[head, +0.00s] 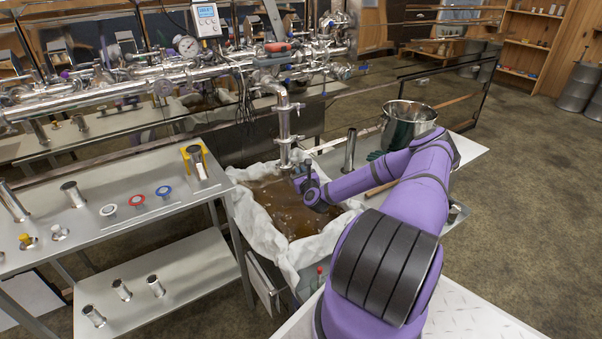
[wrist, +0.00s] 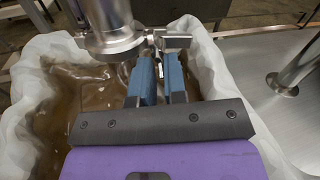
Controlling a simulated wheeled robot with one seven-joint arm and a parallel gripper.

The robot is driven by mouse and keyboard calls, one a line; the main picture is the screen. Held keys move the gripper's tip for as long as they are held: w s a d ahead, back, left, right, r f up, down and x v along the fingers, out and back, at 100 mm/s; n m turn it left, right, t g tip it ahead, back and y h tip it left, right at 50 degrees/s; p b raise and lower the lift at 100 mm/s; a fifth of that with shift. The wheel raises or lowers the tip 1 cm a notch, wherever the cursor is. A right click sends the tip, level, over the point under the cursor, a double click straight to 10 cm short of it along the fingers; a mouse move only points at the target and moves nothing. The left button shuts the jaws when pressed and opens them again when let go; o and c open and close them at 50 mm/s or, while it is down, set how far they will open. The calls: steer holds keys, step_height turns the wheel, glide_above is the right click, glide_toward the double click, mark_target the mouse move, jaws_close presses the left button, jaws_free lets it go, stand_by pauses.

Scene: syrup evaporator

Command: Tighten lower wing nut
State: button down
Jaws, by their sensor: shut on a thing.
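The lower wing nut (wrist: 175,41) sits on the clamp at the right side of the vertical steel pipe (wrist: 112,35) in the wrist view. My gripper (wrist: 160,62) has its two blue fingers closed at the wing nut, with a narrow gap between them. The fingertips hide part of the nut and clamp. In the head view my gripper (head: 302,178) is beside the lower end of the steel pipe (head: 284,135), above the lined tub. The wing nut is too small to make out there.
A tub with a white cloth liner (head: 245,200) holds brown liquid below my gripper. A steel bench (head: 110,215) with fittings and gaskets stands left. A steel pot (head: 408,118) stands on the right-hand table, near my arm. An upright steel tube (wrist: 292,72) stands right in the wrist view.

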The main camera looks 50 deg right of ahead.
steer(key=shift+a+m, duration=0.1)
steer(key=shift+m, duration=0.5)
steer(key=c, duration=1.5)
jaws_free()
steer(key=v, duration=1)
steer(key=shift+s+a+f, duration=0.1)
steer(key=shift+s+a, duration=0.05)
steer(key=shift+s, duration=0.25)
